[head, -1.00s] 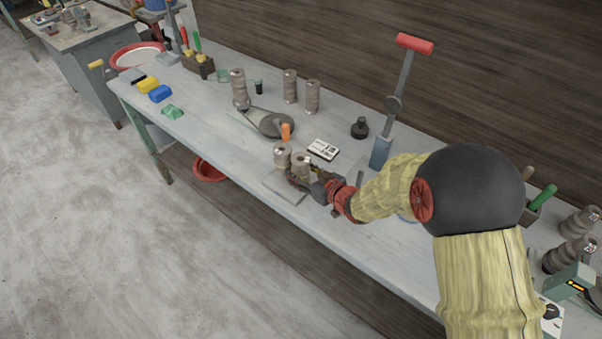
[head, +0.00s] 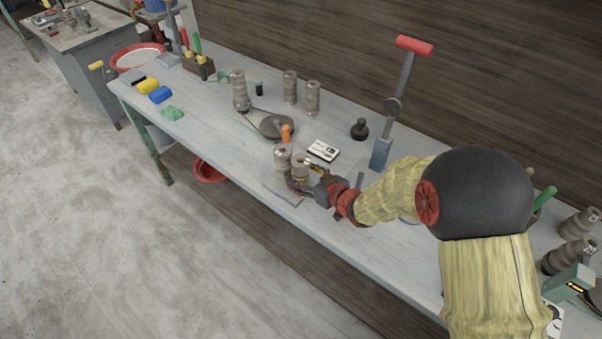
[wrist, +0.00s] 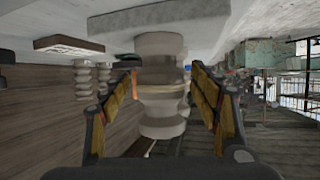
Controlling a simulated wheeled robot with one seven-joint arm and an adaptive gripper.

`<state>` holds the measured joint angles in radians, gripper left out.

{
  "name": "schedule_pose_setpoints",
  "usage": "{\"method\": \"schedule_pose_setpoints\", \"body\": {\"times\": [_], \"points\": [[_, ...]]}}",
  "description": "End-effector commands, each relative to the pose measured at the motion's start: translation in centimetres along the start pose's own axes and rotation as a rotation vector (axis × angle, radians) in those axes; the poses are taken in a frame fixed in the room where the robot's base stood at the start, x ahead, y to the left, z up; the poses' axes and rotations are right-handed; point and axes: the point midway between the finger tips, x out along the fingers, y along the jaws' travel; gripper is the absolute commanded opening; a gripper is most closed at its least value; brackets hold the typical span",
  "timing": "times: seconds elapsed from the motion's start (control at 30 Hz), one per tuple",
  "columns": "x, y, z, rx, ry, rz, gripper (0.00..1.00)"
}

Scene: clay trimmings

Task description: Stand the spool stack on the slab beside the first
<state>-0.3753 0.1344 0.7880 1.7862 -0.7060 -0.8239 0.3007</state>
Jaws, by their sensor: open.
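Two grey-brown spool stacks stand upright side by side on the thin slab (head: 284,190) near the bench's front edge. The first stack (head: 283,158) is on the left, and the second stack (head: 301,166) is on the right, closest to my gripper (head: 304,183). The wrist view is upside down; there a stack (wrist: 160,85) stands between my open gripper (wrist: 165,100) fingers, with its foot at the slab (wrist: 150,20). A gap shows at each finger, so the jaws do not clasp it. The other stack is mostly hidden behind it in the wrist view.
An orange-handled tool (head: 286,133), a dark round disc (head: 272,124) and a labelled card box (head: 323,150) lie just behind the slab. More spool stacks (head: 290,88) stand farther back. A tall red-handled lever (head: 392,105) rises on the right.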

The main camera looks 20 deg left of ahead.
Motion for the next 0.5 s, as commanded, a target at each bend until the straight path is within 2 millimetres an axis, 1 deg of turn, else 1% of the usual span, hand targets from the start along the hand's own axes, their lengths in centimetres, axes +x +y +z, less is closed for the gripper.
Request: {"method": "schedule_pose_setpoints", "body": {"times": [0.03,0.3,0.4,0.5], "points": [[-1.0,0.1,-0.2,0.001,0.000,0.002,0.62],[-6.7,0.1,-0.2,0.002,-0.001,0.003,0.62],[-8.4,0.1,-0.2,0.001,0.000,0.002,0.62],[-9.7,0.1,-0.1,0.001,-0.001,0.002,0.62]]}}
